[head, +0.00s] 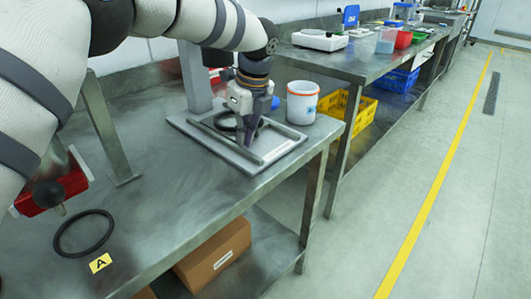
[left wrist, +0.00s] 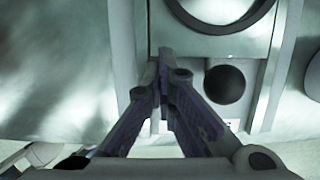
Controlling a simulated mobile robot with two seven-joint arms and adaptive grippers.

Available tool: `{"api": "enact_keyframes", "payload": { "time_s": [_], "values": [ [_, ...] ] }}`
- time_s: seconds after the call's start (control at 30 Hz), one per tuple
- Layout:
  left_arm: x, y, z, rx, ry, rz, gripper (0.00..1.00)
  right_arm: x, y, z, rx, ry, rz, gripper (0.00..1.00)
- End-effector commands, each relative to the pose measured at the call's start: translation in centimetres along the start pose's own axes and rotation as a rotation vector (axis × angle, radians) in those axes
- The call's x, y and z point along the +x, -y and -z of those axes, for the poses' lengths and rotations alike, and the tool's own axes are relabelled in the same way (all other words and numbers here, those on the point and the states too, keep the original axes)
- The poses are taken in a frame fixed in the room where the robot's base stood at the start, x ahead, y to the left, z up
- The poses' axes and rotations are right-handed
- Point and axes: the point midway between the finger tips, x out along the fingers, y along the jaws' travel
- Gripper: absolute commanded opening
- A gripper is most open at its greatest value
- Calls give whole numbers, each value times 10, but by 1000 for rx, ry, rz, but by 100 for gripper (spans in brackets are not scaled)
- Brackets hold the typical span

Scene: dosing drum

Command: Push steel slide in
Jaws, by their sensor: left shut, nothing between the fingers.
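The steel slide (left wrist: 195,44) is a pale flat plate between two raised rails, with a dark round knob (left wrist: 225,84) at its near end in the left wrist view. A dark ring (left wrist: 248,20) lies beyond the knob around a round opening. In the head view my left gripper (head: 246,143) points down over the base plate (head: 185,123) and hides much of the slide. In the left wrist view the left gripper (left wrist: 160,58) is shut and empty, its tips left of the knob. I cannot tell whether they touch the slide. The right gripper is out of view.
A white tub (head: 302,104) stands just right of the base plate. A grey post (head: 195,78) rises behind it. A loose black ring (head: 84,233) and a yellow "A" label (head: 100,263) lie at the table's front left.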

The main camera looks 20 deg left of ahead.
Motion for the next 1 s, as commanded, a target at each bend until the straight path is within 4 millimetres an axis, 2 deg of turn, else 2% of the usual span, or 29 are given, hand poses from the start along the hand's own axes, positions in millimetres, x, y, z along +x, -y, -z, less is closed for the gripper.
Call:
{"api": "enact_keyframes", "payload": {
  "time_s": [0.03, 0.2, 0.63, 0.8, 0.87, 1.0],
  "values": [
    [8, 0, -8, -1, -4, -5, 0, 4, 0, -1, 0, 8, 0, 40],
    [12, 0, -27, 2, -4, -2, 0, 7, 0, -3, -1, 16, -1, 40],
    [9, -1, -26, 5, -4, 0, 0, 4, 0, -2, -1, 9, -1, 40],
    [-10, -6, 0, 2, 2, 10, 0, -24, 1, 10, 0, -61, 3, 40],
    [-20, -4, 2, -4, 1, 9, 0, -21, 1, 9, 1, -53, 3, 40],
    [-56, -4, 3, -2, -1, 2, 0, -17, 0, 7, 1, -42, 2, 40]
  ]
}}
